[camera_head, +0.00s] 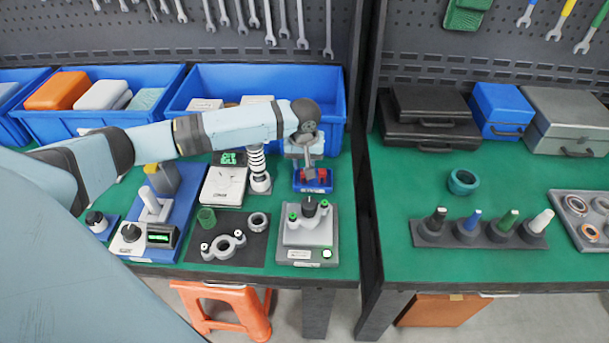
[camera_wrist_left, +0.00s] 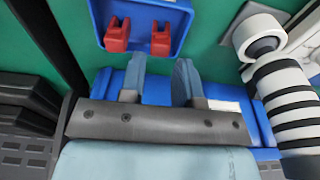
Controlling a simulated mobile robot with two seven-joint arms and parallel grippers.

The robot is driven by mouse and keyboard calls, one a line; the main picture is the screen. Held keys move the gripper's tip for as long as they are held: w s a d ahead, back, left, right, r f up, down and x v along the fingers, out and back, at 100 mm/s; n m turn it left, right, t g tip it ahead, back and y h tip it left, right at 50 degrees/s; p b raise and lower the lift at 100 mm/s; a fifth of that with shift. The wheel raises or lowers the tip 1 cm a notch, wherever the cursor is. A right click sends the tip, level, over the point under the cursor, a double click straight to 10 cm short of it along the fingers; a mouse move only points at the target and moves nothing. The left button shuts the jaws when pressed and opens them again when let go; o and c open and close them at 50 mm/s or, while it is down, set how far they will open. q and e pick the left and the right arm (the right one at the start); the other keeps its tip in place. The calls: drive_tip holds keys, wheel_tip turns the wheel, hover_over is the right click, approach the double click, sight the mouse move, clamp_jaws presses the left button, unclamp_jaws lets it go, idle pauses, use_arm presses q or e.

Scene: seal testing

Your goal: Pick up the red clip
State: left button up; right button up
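Two red clips sit side by side in a small blue tray (camera_head: 313,189) on the green bench; one red clip (camera_head: 322,175) shows in the head view beside my gripper. In the left wrist view, the left red clip (camera_wrist_left: 117,36) and the right red clip (camera_wrist_left: 160,39) stand near the edge of the blue tray (camera_wrist_left: 140,12). My left gripper (camera_head: 308,172) is over the tray, partly covering it. In the left wrist view, its fingers (camera_wrist_left: 158,72) are apart with nothing between them, and their tips appear just short of the clips. My right gripper is not in view.
A striped cylindrical device (camera_head: 258,168) stands close left of the tray. A grey test fixture (camera_head: 310,235) stands in front. A large blue bin (camera_head: 335,105) is behind. The right bench holds a rack (camera_head: 480,235) of several tools and a teal ring (camera_head: 463,182).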

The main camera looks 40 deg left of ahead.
sight(304, 176)
use_arm(q)
drive_tip(key=f, duration=0.5)
drive_tip(key=shift+w+a, duration=0.25)
drive_tip(key=shift+w, duration=0.1)
drive_tip(key=shift+c, duration=0.4)
drive_tip(key=c, duration=0.4)
